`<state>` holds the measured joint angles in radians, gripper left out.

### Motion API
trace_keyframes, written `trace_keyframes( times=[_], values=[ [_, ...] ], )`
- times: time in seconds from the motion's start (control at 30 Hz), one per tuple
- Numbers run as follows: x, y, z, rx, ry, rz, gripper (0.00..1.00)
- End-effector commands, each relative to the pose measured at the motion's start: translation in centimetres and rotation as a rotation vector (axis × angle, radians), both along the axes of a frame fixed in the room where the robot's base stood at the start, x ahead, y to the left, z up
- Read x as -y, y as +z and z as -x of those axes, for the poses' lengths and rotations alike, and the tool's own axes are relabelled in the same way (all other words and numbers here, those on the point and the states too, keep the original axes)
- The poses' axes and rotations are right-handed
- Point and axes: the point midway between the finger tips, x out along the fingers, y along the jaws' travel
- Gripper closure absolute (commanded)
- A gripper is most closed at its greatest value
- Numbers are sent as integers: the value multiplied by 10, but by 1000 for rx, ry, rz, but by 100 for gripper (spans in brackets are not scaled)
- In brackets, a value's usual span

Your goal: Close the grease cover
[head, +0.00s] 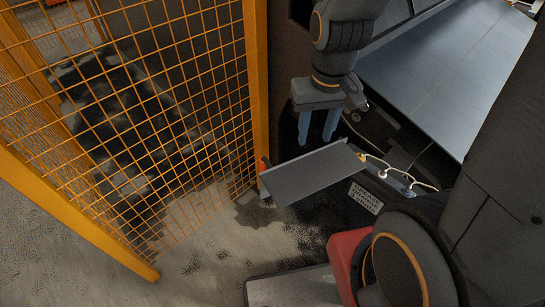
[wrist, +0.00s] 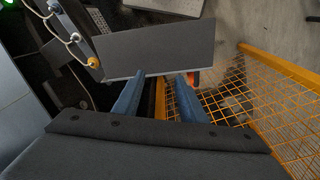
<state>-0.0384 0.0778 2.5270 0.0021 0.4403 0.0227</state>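The grease cover looks to be the flat grey panel (head: 312,174) in the middle of the head view. It stands out from the dark machine housing, tilted, and seems to be open. In the wrist view the panel (wrist: 160,48) lies just beyond my fingertips. My gripper (head: 318,141) hangs at the far side of the panel in the head view, blue fingers pointing down. In the wrist view my gripper (wrist: 161,76) has its fingers apart with nothing between them. The fingertips are close to the panel's near edge; I cannot tell whether they touch it.
An orange mesh fence (head: 190,100) stands close on the left. White cables (head: 400,172) with a yellow connector run along the panel's right side, near a label plate (head: 366,198). A wide grey surface (head: 445,70) lies at upper right. A small orange-red part (wrist: 193,77) sits by the right finger.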

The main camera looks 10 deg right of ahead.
Motion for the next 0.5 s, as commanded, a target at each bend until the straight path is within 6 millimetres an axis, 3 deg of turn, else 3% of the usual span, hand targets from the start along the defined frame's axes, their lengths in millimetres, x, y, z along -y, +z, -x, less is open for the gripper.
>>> trace_keyframes(
  times=[0.3, 0.5],
  values=[
    [-85, -90, -55, -76, 76, 3, 62],
    [-112, -117, -65, -95, 91, 8, 62]
  ],
)
